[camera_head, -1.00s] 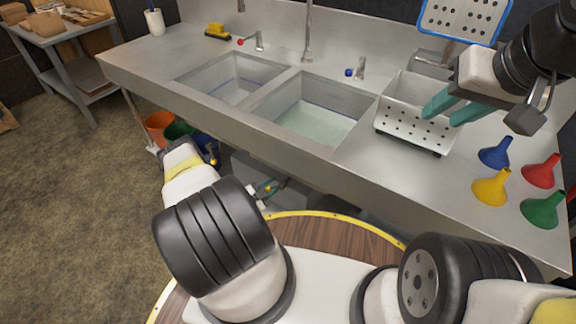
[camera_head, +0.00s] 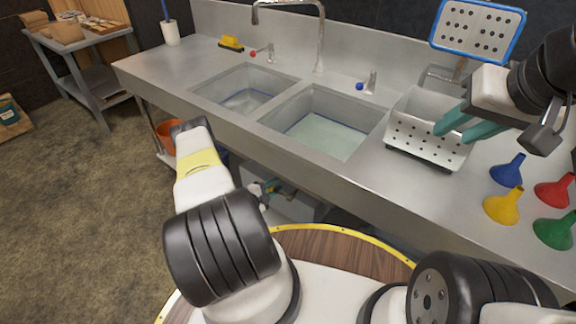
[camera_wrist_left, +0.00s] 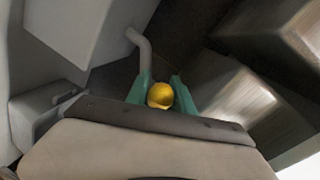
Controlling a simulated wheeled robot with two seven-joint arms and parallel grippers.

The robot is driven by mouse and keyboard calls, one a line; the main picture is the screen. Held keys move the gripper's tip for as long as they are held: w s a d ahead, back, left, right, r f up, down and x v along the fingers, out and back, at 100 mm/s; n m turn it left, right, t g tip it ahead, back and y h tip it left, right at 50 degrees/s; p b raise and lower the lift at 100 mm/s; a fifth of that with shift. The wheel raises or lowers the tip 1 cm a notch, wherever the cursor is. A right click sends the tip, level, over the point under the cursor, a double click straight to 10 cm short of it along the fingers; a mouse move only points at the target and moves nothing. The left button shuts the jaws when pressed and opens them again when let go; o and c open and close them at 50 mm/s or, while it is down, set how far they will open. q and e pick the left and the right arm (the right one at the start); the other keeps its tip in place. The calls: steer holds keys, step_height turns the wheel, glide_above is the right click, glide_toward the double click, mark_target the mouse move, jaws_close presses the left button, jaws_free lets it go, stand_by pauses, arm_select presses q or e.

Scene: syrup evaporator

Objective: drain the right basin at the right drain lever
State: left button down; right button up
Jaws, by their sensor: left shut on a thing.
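The right basin (camera_head: 345,103) is sunk in the steel counter and has pale green liquid (camera_head: 318,137) at its bottom. My left forearm reaches down in front of the counter in the head view, and its fingertips are not clear there. In the left wrist view, the teal fingers of my left gripper (camera_wrist_left: 161,92) are shut on a round yellow knob (camera_wrist_left: 160,96). I cannot tell from the frames which drain lever it belongs to. My right gripper (camera_head: 468,127) is open, in front of a white perforated basket (camera_head: 420,148), and looks empty.
The left basin (camera_head: 212,88) lies beside the right one. Blue (camera_head: 507,170), yellow (camera_head: 503,205), red (camera_head: 554,190) and green (camera_head: 555,231) funnels stand at the right. An orange bucket (camera_head: 165,135) is under the counter. Grey pipework (camera_wrist_left: 142,47) is near my left gripper.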

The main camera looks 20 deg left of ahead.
mark_target(268, 190)
stand_by(0.4)
arm_select(q)
steer(key=c, duration=1.1)
jaws_free()
steer(key=v, duration=0.8)
